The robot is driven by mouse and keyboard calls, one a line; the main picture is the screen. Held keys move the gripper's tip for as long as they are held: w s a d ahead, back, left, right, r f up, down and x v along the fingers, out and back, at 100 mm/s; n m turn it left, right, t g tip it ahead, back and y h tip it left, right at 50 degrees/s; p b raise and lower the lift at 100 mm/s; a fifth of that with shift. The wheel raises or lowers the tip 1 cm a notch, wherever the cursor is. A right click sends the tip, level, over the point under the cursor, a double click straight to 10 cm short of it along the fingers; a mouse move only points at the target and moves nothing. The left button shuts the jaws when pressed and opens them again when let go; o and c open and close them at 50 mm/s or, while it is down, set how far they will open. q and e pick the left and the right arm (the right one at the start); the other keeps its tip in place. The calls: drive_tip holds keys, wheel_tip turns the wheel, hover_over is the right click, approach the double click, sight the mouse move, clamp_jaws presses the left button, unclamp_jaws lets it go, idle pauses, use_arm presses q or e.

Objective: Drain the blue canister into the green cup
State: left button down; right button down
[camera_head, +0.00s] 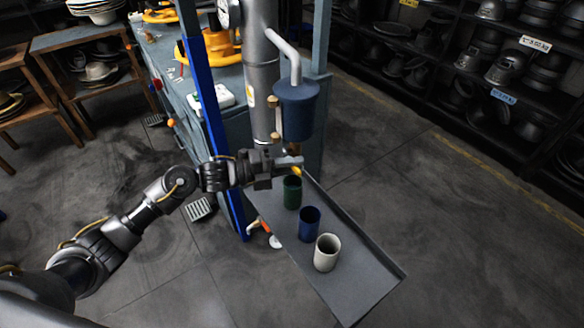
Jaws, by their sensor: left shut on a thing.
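The blue canister (297,110) hangs on the press column, with a grey pipe entering its top. The green cup (292,194) stands upright on the grey shelf (352,284), below the canister. My left gripper (289,166) is just under the canister and above the green cup. It is shut on a small part below the canister that looks like the tap handle, with a yellow-orange piece showing at the fingertips. The fingers hide most of this part. I cannot see any liquid or inside the canister. My right gripper is out of view.
A blue cup (309,223) and a white cup (327,252) stand in line with the green cup on the shelf. A blue post (205,100) rises close to my left arm. The shelf's near right end is clear. Racks of hat moulds (500,70) stand at the back right.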

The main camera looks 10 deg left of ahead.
use_arm(q)
drive_tip(key=shift+w+r+n, duration=0.1)
drive_tip(key=shift+r+n, duration=0.15)
drive_tip(key=shift+n, duration=0.05)
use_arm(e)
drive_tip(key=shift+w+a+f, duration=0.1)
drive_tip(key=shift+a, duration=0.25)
use_arm(q)
drive_tip(key=c, duration=1.4)
unclamp_jaws()
drive_tip(key=shift+f, duration=0.1)
drive_tip(key=shift+o, duration=0.2)
